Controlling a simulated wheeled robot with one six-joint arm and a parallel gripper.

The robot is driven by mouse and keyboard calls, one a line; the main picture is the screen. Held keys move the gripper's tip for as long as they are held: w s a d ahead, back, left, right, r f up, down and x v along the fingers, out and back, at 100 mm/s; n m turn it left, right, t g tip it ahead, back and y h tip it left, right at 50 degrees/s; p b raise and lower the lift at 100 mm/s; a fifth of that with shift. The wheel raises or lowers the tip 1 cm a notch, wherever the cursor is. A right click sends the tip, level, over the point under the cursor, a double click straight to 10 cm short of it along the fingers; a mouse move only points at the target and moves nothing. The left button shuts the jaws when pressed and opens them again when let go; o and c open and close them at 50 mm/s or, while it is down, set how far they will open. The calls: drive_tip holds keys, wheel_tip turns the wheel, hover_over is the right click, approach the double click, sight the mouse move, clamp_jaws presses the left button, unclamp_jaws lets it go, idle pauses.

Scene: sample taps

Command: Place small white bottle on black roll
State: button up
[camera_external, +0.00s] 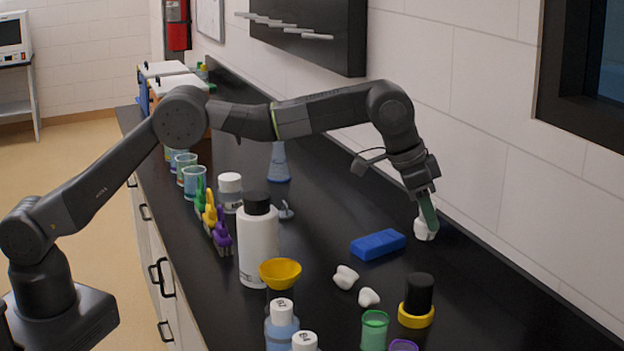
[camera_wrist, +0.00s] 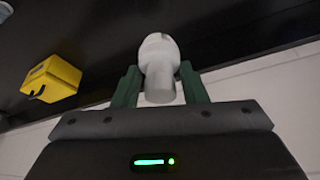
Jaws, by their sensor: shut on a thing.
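The small white bottle (camera_external: 424,230) is at the far right of the black counter, near the wall. My gripper (camera_external: 427,212) comes down on it from above and is shut on it. In the wrist view the bottle (camera_wrist: 158,55) sits between the two green fingers of my gripper (camera_wrist: 160,85). I cannot tell whether its bottom touches the counter. The black roll (camera_external: 419,289) stands upright on a yellow ring (camera_external: 416,318) at the front right, apart from the gripper. The black roll does not show in the wrist view.
A large white bottle (camera_external: 258,245), a yellow bowl (camera_external: 280,272) and a green cup (camera_external: 374,330) stand nearby. A yellow box (camera_wrist: 52,78) shows in the wrist view.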

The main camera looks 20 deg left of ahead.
drive_tip(key=f, duration=1)
drive_tip(key=shift+s, duration=0.25)
drive_tip(key=o, duration=1)
drive_tip(key=shift+f, duration=0.1)
drive_tip(key=shift+c, duration=0.2)
drive_tip(key=b+v, duration=0.1)
drive_tip(key=v, duration=1.1)
